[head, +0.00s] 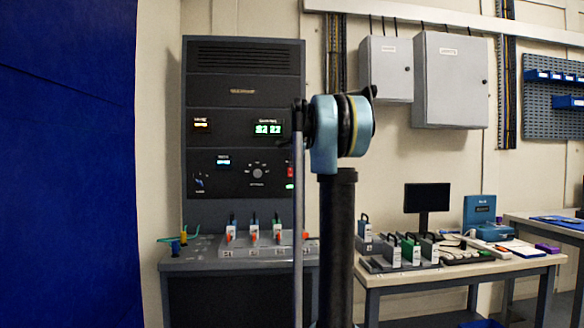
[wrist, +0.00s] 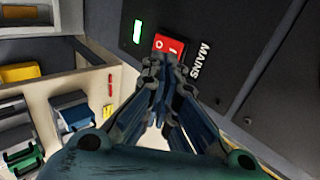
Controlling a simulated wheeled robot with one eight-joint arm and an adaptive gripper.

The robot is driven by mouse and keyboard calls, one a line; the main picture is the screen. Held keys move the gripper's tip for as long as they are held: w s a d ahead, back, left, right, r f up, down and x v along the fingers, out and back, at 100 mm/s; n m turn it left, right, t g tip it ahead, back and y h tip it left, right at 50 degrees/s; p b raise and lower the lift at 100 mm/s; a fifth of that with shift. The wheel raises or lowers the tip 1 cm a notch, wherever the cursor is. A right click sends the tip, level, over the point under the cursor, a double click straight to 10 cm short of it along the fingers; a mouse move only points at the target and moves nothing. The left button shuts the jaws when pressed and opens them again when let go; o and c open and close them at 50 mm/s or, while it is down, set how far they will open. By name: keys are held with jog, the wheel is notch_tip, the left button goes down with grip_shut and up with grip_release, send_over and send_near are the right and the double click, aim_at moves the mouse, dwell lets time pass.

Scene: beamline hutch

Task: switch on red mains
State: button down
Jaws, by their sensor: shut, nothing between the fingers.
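The red mains switch (wrist: 169,44) shows in the wrist view on a dark panel, with white marks on its face and the word MAINS printed beside it. A bright green indicator (wrist: 137,31) glows next to it. My gripper (wrist: 163,66) is shut and empty, its fingertips at the lower edge of the switch in the picture; I cannot tell whether they touch it. In the head view the small red switch (head: 290,172) is on the right side of the dark rack, with a green light (head: 290,186) below it. My arm stands in front, and my gripper cannot be made out there.
The rack (head: 243,140) has lit displays and knobs. Its desk ledge (head: 190,262) carries several handled blocks. A bench (head: 460,268) to the right holds more blocks, a monitor (head: 427,198) and a blue case (head: 480,212). A blue panel (head: 66,160) fills the left.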

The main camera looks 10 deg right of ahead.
jog(key=w+r+v, duration=0.1)
jog(key=v, duration=0.9)
jog(key=shift+w+d+r, duration=0.2)
jog(key=s+a+f+n+g, duration=0.3)
jog(key=s+f+n, duration=0.6)
jog(key=s+f, duration=1.5)
jog(key=s+a+f+n+g, duration=0.3)
jog(key=s+f+n, duration=0.6)
jog(key=s+f, duration=1.5)
notch_tip(320, 180, down, 6)
jog(key=shift+s+f+n+g+y, duration=0.2)
jog(key=shift+s+n+g+y, duration=0.15)
jog(key=shift+g, duration=0.35)
